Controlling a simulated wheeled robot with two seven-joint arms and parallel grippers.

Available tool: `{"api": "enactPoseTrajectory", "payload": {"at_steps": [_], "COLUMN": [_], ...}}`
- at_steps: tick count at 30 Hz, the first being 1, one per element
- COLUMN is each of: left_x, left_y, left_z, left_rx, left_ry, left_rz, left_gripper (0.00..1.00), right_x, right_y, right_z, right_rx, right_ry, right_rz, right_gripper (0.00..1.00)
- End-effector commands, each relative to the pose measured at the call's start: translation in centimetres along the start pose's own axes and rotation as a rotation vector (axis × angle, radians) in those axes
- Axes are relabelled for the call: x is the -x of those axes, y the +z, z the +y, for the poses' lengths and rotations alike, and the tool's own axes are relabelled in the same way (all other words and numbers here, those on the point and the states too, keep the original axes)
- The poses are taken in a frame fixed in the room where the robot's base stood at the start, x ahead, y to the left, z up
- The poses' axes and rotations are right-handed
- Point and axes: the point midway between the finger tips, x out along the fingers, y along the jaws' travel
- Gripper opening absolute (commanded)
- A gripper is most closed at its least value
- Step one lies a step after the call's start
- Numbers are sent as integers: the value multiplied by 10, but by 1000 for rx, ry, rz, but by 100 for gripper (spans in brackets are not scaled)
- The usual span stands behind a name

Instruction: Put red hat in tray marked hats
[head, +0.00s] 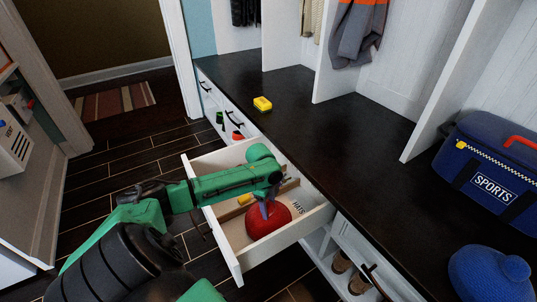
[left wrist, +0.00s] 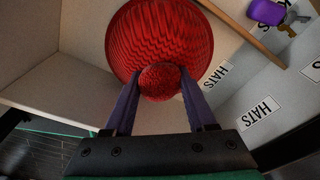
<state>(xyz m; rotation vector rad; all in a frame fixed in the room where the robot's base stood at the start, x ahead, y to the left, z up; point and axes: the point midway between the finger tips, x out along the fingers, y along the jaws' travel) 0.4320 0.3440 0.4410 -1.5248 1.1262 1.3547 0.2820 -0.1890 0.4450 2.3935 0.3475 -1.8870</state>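The red hat (head: 268,222) is a knitted dome with a pompom. It is in or just above the compartment of the open white drawer (head: 240,262) marked HATS (head: 298,208); I cannot tell whether it touches the bottom. In the left wrist view the hat (left wrist: 160,30) fills the top middle. My left gripper (head: 266,206) comes down on the hat from above. Its fingers (left wrist: 160,76) press on both sides of the pompom. HATS labels (left wrist: 258,113) show beside the hat. My right gripper is not in view.
A wooden divider (left wrist: 240,32) separates the hat from a purple item with keys (left wrist: 266,12). A yellow object (head: 263,103) lies on the dark bench top (head: 330,130). A blue hat (head: 490,275) and a blue SPORTS bag (head: 490,165) stand at the right.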

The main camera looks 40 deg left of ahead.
Motion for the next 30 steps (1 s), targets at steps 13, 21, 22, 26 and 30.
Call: {"api": "enactPoseTrajectory", "payload": {"at_steps": [13,21,22,26,30], "left_x": [3,51,58,91,115], "left_y": [0,0,0,0,0], "left_z": [0,-1,-1,-1,-1], "left_rx": [0,0,0,1,1], "left_ry": [-1,-3,-3,-3,-1], "left_rz": [0,0,0,-1,1], "left_gripper": [87,87,87,87,87], "right_x": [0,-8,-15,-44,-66], "right_y": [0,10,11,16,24], "right_z": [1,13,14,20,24], "right_rx": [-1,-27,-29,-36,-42], "right_ry": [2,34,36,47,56], "right_rz": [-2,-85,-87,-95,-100], "right_gripper": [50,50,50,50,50]}}
